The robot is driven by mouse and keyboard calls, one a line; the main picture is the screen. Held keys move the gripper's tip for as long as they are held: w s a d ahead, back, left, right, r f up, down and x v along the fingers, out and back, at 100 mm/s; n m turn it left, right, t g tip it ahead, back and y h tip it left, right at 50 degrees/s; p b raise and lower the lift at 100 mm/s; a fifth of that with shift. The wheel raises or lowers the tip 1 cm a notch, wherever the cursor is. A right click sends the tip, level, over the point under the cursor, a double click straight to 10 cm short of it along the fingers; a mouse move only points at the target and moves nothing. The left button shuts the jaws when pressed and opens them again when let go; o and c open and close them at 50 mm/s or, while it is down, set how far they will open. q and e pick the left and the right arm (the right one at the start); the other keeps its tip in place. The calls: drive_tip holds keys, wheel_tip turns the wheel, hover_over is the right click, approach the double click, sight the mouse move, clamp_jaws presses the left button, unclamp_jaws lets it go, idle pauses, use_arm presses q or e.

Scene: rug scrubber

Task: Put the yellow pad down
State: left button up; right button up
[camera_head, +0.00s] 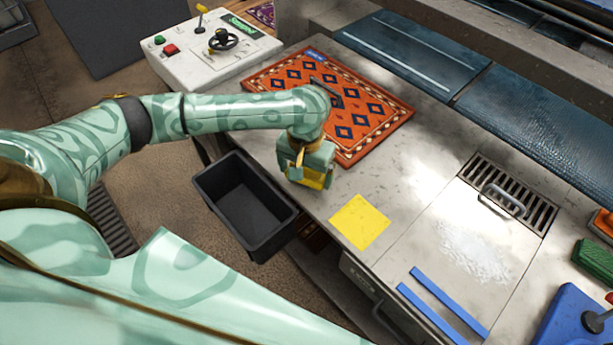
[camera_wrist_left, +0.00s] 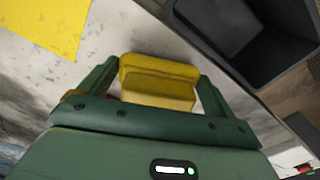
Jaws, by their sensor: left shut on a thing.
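My left gripper (camera_head: 309,181) is shut on the yellow pad (camera_head: 312,178), near the table's front edge, just below the patterned rug. In the left wrist view the yellow pad (camera_wrist_left: 160,82) sits between the two green fingers of my left gripper (camera_wrist_left: 155,85). Part of the pad is hidden by the gripper in the head view. I cannot tell whether the pad touches the table. A flat yellow square (camera_head: 360,222) lies on the table to the right of the gripper; it also shows in the left wrist view (camera_wrist_left: 48,22). My right gripper is not in view.
A black bin (camera_head: 236,222) stands below the table's front edge. The orange rug (camera_head: 375,122) lies behind the gripper. A control box (camera_head: 180,68) is at the back left. A metal grate (camera_head: 541,212), blue strips (camera_head: 440,303) and a green brush (camera_head: 596,258) are to the right.

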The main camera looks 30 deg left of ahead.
use_arm(q)
drive_tip(key=shift+f, duration=0.8)
drive_tip(key=shift+w+r, duration=0.1)
drive_tip(key=shift+r, duration=0.1)
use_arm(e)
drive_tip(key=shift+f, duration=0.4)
use_arm(q)
drive_tip(key=shift+f, duration=0.1)
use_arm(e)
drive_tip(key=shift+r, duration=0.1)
use_arm(q)
drive_tip(key=o, duration=0.6)
wheel_tip(320, 180, up, 12)
drive_tip(key=p, duration=0.6)
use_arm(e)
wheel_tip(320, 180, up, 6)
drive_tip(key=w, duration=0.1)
use_arm(q)
drive_tip(key=shift+d, duration=0.1)
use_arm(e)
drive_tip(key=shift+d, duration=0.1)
